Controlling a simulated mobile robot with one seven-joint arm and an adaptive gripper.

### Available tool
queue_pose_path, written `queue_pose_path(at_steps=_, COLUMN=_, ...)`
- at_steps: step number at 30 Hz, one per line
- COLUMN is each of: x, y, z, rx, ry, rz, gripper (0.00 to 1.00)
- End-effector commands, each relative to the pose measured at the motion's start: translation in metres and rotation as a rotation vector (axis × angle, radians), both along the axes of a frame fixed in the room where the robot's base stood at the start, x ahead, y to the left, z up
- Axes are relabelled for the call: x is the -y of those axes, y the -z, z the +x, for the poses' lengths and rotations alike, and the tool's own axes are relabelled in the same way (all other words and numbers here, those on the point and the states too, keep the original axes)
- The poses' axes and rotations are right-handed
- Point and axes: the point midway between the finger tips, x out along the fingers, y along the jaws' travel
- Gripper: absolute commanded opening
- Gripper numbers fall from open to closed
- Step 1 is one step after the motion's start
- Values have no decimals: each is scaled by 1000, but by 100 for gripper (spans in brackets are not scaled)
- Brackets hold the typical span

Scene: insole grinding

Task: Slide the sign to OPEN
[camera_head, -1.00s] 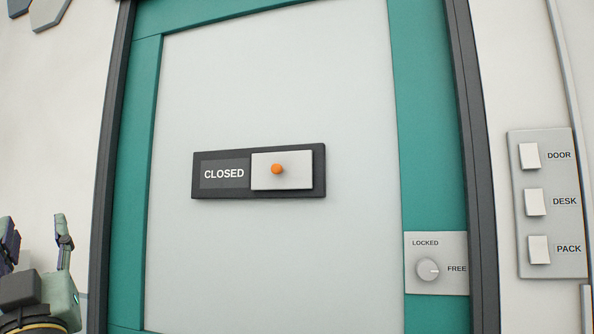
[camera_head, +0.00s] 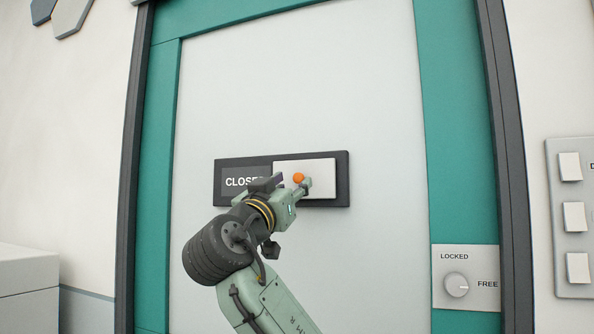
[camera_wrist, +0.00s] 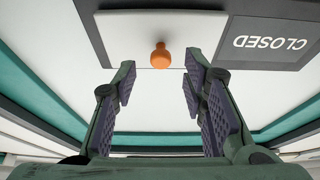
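The sign (camera_head: 342,182) is a dark frame on the door. Its white sliding panel (camera_head: 318,165) covers the right half, and the word CLOSED shows on the left, partly hidden by my gripper in the head view. An orange knob (camera_head: 298,178) sticks out of the panel. My gripper (camera_head: 294,186) is at the knob in the head view. In the wrist view my gripper (camera_wrist: 160,88) is open, its two purple-padded fingers apart, with the orange knob (camera_wrist: 161,56) just beyond the fingertips, between their lines and apart from both.
A lock dial (camera_head: 456,284) marked LOCKED and FREE sits on the door's right side. A switch panel (camera_head: 572,220) is on the wall at right. A white box-like unit (camera_head: 28,285) stands at lower left. The door face around the sign is clear.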

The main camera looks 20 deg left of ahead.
Motion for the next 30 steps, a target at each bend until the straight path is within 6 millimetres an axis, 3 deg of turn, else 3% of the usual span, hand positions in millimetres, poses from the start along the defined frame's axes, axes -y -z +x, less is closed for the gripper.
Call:
queue_pose_path(at_steps=7, x=1, y=-14, z=29, rx=0, ry=0, rz=0, gripper=39)
queue_pose_path(at_steps=18, x=1, y=-14, z=34, rx=1, ry=-2, rz=0, gripper=39)
queue_pose_path(at_steps=30, x=1, y=-14, z=33, rx=1, ry=-2, rz=0, gripper=12)
